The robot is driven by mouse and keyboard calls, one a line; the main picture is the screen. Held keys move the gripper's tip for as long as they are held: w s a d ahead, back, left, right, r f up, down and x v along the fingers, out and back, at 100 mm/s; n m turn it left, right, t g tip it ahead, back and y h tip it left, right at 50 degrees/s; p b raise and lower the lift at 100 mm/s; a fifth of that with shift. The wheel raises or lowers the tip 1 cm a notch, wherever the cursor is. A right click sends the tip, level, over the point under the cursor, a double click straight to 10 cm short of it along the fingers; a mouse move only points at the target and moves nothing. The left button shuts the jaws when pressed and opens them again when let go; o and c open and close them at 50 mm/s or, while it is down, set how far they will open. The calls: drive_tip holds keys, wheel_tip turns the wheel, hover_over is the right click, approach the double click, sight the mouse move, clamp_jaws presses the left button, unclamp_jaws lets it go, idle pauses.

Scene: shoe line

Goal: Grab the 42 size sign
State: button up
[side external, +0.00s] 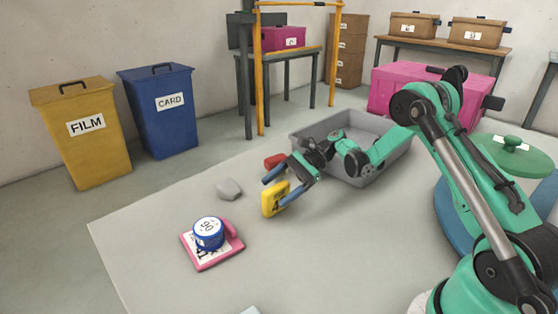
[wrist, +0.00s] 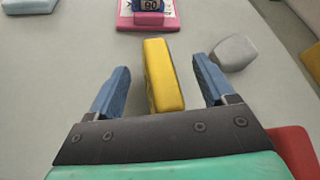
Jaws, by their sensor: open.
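A yellow sign (side external: 275,199) stands upright on the table, with a dark "4" partly showing on its face in the side external view. The rest of its number is hidden behind a finger. In the wrist view the yellow sign (wrist: 163,76) shows edge-on, between the two blue fingers. My gripper (side external: 282,184) is open and low around the sign. In the wrist view my gripper (wrist: 161,80) has a gap on both sides of the sign, and neither finger appears to touch it.
A blue round piece marked 90 (side external: 209,233) sits on a pink-edged sign (side external: 236,246). A grey lump (side external: 229,189) and a red block (side external: 275,161) lie near the gripper. A grey tray (side external: 381,172) stands behind.

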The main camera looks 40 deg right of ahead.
clamp_jaws()
idle(1.4)
